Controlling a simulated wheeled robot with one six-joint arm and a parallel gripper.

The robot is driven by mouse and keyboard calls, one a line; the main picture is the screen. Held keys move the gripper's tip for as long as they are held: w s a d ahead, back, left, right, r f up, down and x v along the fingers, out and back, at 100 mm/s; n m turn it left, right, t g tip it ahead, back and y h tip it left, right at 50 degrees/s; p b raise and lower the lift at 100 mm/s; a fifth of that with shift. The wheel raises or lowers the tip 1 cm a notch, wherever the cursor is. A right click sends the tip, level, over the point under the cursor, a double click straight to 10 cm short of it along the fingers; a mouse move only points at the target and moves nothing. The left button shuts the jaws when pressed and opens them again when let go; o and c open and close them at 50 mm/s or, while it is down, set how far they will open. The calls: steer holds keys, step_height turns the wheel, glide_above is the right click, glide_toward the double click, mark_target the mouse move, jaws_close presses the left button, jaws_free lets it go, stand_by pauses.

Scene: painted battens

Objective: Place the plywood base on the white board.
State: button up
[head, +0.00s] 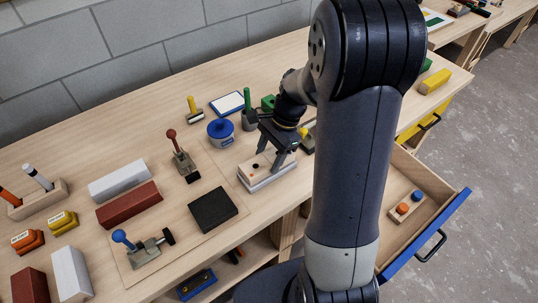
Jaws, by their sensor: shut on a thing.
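The plywood base (256,173), a pale wood block with a dark hole and a small orange mark on top, is between the jaws of my gripper (268,161). My gripper points down and is shut on it. A pale grey-white slab (270,183) shows directly under the block's front edge; I cannot tell whether the two touch or are one piece. A white board with a blue rim (228,103) lies flat behind and to the left of my gripper, apart from the block.
A blue round spool (220,130) and a green-handled tool in a dark cup (248,112) stand close behind my gripper. A red-knobbed clamp (180,158) and a black block (213,210) are to the left. An open drawer (452,216) juts out at right.

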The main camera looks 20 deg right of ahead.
steer(key=shift+f, duration=0.2)
steer(key=o, duration=1)
steer(key=v, duration=1.2)
steer(key=shift+r, duration=0.15)
steer(key=o, duration=0.5)
steer(key=shift+s+a, duration=0.1)
